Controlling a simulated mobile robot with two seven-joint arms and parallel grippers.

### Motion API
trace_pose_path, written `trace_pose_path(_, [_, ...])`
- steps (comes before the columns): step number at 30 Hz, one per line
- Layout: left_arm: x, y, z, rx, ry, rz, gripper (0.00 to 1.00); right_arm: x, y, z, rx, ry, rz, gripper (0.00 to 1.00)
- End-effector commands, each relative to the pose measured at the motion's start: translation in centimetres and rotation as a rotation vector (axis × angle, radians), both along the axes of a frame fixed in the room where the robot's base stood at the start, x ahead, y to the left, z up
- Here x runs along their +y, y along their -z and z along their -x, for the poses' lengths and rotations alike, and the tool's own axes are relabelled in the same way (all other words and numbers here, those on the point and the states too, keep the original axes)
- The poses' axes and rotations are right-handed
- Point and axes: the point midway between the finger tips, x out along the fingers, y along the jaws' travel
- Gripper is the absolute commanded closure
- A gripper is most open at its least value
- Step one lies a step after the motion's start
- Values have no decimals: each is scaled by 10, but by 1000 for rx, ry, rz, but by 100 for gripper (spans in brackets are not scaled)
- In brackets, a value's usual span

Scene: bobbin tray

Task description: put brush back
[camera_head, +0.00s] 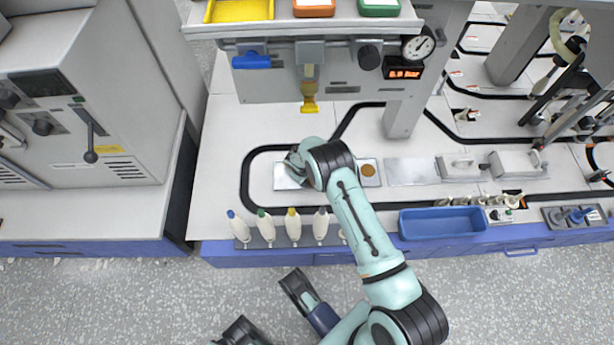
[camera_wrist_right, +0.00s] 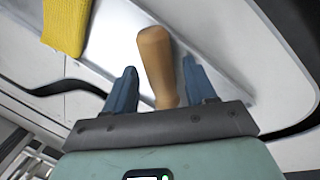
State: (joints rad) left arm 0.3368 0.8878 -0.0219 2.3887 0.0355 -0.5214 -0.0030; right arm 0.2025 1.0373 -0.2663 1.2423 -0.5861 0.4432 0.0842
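My right gripper (camera_head: 293,160) is low over a pale metal plate (camera_head: 289,182) on the white workbench, its fingers mostly hidden by my wrist in the head view. In the right wrist view the two blue fingers (camera_wrist_right: 160,88) are apart. A tan wooden handle (camera_wrist_right: 156,58), apparently the brush's, stands between them with its rounded end away from my palm. Narrow gaps seem to show beside it, so I see no clear grip. The brush's head is hidden.
A yellow item (camera_head: 309,100) hangs from the panel above the bench; a textured yellow piece (camera_wrist_right: 66,24) shows in the wrist view. Several white bottles (camera_head: 293,228) line the front edge. A blue bin (camera_head: 442,223) is to the right. A gauge (camera_head: 418,46) hangs above.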

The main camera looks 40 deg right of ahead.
Motion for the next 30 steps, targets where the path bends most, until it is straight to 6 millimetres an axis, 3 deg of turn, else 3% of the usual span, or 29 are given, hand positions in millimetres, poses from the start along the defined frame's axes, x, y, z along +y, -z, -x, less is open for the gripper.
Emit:
trace_pose_path(11, [-2,-10,-9,-31,4,-1,41,4,-6,1,4,-1,-7,42])
trace_pose_path(20, [-8,-50,-50,-172,10,-8,41,19,-70,4,0,-1,-5,42])
trace_pose_path(24, [-14,-58,-41,-150,21,7,41,26,-97,6,0,-2,-4,42])
trace_pose_path(30, [-20,-63,-31,-122,31,22,41,31,-118,8,2,-1,-3,42])
